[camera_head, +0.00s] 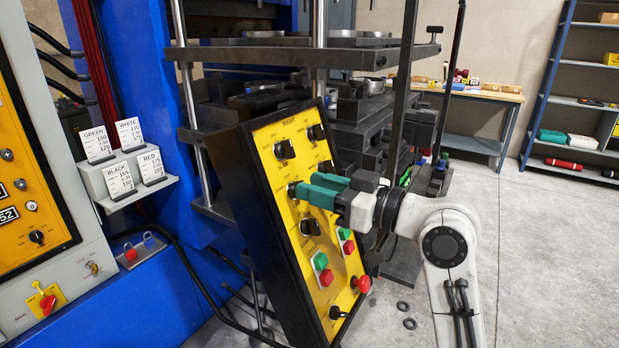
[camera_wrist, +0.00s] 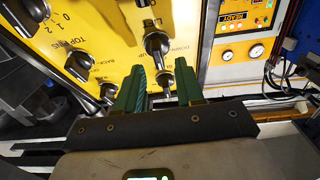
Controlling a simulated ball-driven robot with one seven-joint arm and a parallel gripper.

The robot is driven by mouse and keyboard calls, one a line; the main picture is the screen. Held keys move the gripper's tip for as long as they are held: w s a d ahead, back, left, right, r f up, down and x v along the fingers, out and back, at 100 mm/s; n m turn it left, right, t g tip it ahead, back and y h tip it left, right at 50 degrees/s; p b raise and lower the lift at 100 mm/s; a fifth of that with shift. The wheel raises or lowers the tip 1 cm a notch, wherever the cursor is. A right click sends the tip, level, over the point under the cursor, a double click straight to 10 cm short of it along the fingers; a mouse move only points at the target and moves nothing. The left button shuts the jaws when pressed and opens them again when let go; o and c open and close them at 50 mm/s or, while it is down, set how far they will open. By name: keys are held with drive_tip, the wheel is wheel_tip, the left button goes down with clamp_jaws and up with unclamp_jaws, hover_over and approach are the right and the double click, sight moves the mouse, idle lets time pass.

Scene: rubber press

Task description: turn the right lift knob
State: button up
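The slanted yellow control panel (camera_head: 268,133) carries the label RIGHT at its top and several black knobs. My gripper (camera_head: 316,190) is at the panel's face, its green fingers pointing left at a knob (camera_head: 293,190) in the middle of the left column. UP and DOWN markings show beside that knob. A silvery round part (camera_wrist: 165,78) lies between the fingers. I cannot tell whether either finger touches it.
Other knobs (camera_wrist: 80,63) sit close beside the left finger. Green and red buttons (camera_head: 326,278) and a red mushroom button (camera_head: 361,284) are lower on the panel. The dark press plates (camera_head: 372,110) stand behind it. The floor (camera_head: 545,235) at right is mostly free.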

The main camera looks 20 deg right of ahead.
drive_tip(key=shift+x, duration=1)
clamp_jaws()
